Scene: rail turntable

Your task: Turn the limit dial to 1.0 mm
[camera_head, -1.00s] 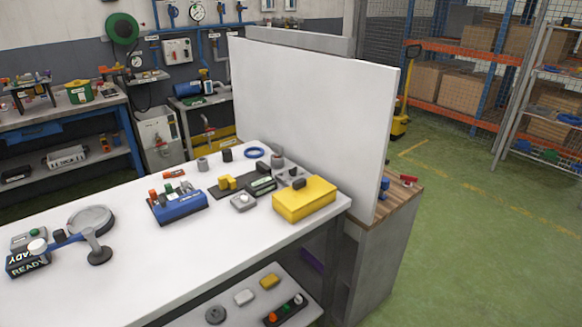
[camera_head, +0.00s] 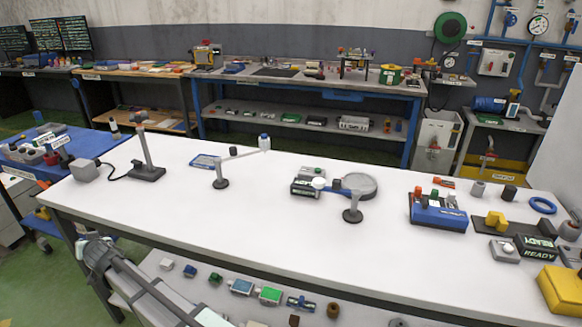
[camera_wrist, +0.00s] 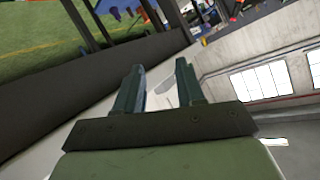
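I cannot make out which part is the limit dial, and no 1.0 mm marking is legible. A grey round disc (camera_head: 358,184) stands mid-table beside a small dark box with a white knob (camera_head: 318,183). Toward the right are a blue box with coloured knobs (camera_head: 438,212), a dark unit reading READY (camera_head: 537,246) and a grey box with a round button (camera_head: 505,251). In the wrist view my gripper (camera_wrist: 160,78) has its two fingers apart with nothing visibly held between them. In the head view only my grey arm shows at lower left; the gripper is not visible.
The white table (camera_head: 270,215) has clear surface at its middle and front. A post on a dark base (camera_head: 147,165) and a thin-armed stand (camera_head: 222,175) rise at left. A yellow box (camera_head: 562,291) sits at the right edge. A lower shelf holds small parts.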

